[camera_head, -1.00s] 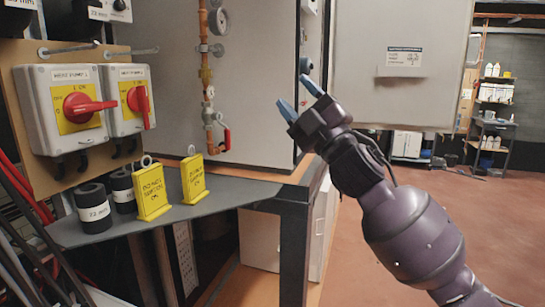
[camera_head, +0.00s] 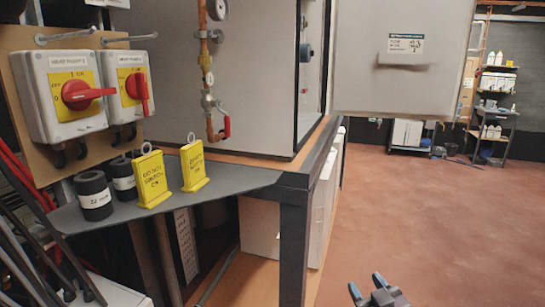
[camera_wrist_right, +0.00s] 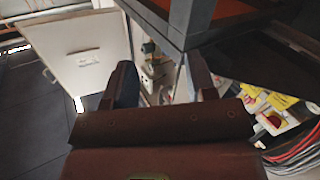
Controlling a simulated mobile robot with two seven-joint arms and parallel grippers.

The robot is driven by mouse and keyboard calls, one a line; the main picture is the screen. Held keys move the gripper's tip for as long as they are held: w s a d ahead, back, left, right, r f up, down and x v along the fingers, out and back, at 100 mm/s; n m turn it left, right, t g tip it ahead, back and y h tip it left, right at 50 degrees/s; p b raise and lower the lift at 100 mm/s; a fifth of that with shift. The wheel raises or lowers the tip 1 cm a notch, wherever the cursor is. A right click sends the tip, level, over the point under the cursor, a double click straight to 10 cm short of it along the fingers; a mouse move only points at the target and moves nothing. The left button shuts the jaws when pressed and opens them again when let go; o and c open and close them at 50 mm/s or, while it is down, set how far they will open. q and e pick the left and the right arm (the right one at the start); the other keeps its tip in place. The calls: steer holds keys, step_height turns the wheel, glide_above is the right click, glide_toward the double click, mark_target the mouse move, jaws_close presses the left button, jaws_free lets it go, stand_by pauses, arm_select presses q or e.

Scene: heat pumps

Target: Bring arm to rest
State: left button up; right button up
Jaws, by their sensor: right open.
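My right gripper (camera_head: 368,290) shows at the bottom of the head view, right of the table's corner leg, over the red-brown floor. Its blue-tipped fingers stand apart with nothing between them. In the right wrist view the two fingers of my right gripper (camera_wrist_right: 162,88) are spread and empty, with a dark table edge beyond them. Most of the right arm is outside the head view. My left gripper is in neither view.
A dark table (camera_head: 240,184) holds two yellow tags (camera_head: 152,180) and black cylinders (camera_head: 94,197). Two red-handled switch boxes (camera_head: 62,98) hang above it. A large grey cabinet (camera_head: 265,75) stands behind. The floor (camera_head: 440,220) to the right is clear.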

steer(key=s+d+f+m+g+h, duration=0.1)
steer(key=s+d+f+m+g, duration=0.1)
steer(key=s+f, duration=0.8)
steer(key=s+d+f+m+g+h, duration=0.2)
steer(key=s+d+f, duration=0.3)
steer(key=s+f, duration=0.6)
steer(key=shift+s+g+h, duration=0.3)
steer(key=shift+s+g, duration=0.5)
steer(key=shift+s, duration=0.4)
steer(key=shift+c, duration=0.8)
